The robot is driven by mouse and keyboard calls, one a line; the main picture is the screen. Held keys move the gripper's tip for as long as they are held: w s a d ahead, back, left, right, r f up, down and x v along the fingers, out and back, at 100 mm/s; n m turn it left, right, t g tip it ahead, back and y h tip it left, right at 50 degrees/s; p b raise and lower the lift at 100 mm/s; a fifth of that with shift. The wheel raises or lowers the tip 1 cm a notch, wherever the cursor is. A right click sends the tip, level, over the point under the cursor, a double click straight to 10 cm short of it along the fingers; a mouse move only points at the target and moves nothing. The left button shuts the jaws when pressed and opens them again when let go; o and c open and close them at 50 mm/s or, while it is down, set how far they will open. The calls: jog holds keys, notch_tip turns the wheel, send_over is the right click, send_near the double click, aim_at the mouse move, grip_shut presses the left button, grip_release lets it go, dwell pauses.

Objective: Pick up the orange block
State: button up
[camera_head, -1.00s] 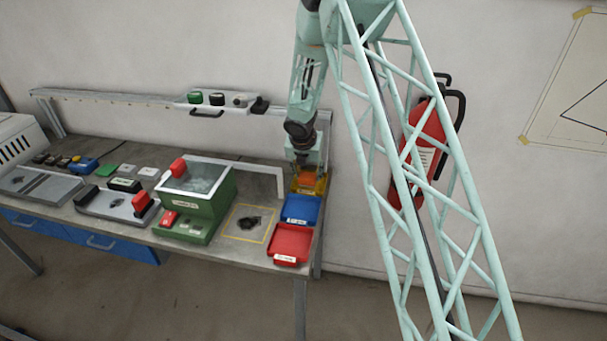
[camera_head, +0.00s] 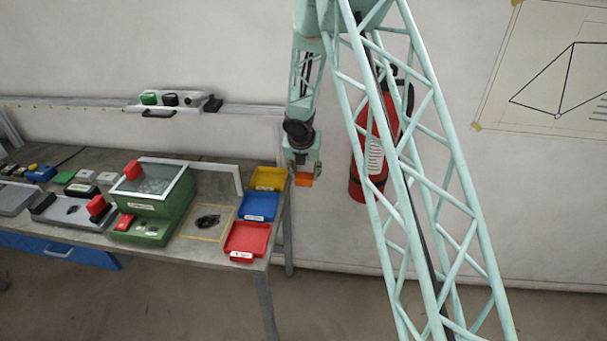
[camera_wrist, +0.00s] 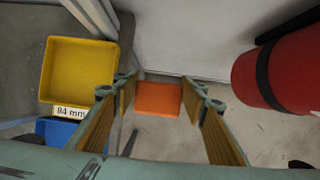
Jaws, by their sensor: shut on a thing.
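The orange block (camera_head: 303,180) is held at the tips of my gripper (camera_head: 302,170), just off the right end of the bench, in the air. In the wrist view the orange block (camera_wrist: 158,98) sits between the two fingers of my gripper (camera_wrist: 159,100), which touch it on both sides. Bare floor shows below it. The yellow tray (camera_head: 268,172) at the bench's right end looks empty; it also shows left of the gripper in the wrist view (camera_wrist: 78,100), with a label reading 84 mm.
A blue tray (camera_head: 246,214) and a red tray (camera_head: 262,240) stand in front of the yellow one on the bench (camera_head: 200,262). A green box with a glass lid (camera_head: 160,205) stands left of them. A red fire extinguisher (camera_head: 374,150) hangs on the wall close right of my gripper.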

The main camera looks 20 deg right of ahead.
dwell(0.6)
jog(key=shift+o, duration=1.4)
jog(key=shift+c, duration=0.5)
